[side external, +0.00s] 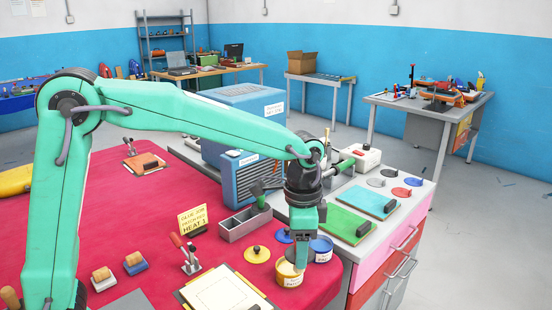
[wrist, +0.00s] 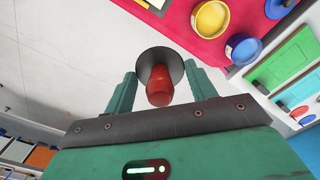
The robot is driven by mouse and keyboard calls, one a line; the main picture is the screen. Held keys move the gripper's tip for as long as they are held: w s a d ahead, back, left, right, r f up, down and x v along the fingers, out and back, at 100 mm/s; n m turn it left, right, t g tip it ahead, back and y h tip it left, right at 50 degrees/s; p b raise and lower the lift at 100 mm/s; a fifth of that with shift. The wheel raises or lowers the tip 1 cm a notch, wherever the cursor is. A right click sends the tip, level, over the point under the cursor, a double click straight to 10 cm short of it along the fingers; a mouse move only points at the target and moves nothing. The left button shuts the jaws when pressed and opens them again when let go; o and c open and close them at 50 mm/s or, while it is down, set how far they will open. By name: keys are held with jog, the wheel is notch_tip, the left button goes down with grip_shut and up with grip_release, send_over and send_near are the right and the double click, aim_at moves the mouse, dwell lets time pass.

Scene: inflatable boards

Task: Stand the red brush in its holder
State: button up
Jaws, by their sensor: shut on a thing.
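In the wrist view a red handle-like piece (wrist: 160,88) with a dark round disc (wrist: 152,58) behind it sits between my fingers; I take it as the red brush. My gripper (wrist: 162,88) is shut on it, and its bristles are not clearly seen. In the side view my gripper (side external: 301,262) points down in front of the yellow and blue pots, and the red brush cannot be made out there. A grey open box (side external: 238,227) stands left of my gripper on the red table, with a dark green tool (side external: 259,192) upright at its far end; I cannot tell whether it is the holder.
A yellow pot (side external: 289,276) and a blue pot (side external: 322,252) stand close to my gripper. A yellow lid (side external: 257,254), a toggle clamp (side external: 188,256) and a framed board (side external: 228,294) lie nearby. Green (side external: 348,223) and teal boards (side external: 368,202) lie on the grey bench.

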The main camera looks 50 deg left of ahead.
jog(key=w+a+f+n, duration=0.1)
jog(key=w+a+n, duration=0.3)
jog(key=a, duration=0.7)
jog(key=w+a+f+n, duration=0.1)
jog(key=a+n, duration=0.4)
jog(key=a, duration=0.7)
jog(key=shift+w+a+f, duration=0.35)
jog(key=shift+a+f, duration=1.5)
jog(key=shift+w+a+f, duration=0.35)
jog(key=shift+a+f, duration=1.45)
jog(key=shift+a, duration=0.05)
jog(key=shift+w+a+f, duration=0.35)
jog(key=shift+a+f, duration=1.5)
jog(key=shift+f, duration=0.5)
jog(key=o, duration=1)
jog(key=shift+r, duration=0.1)
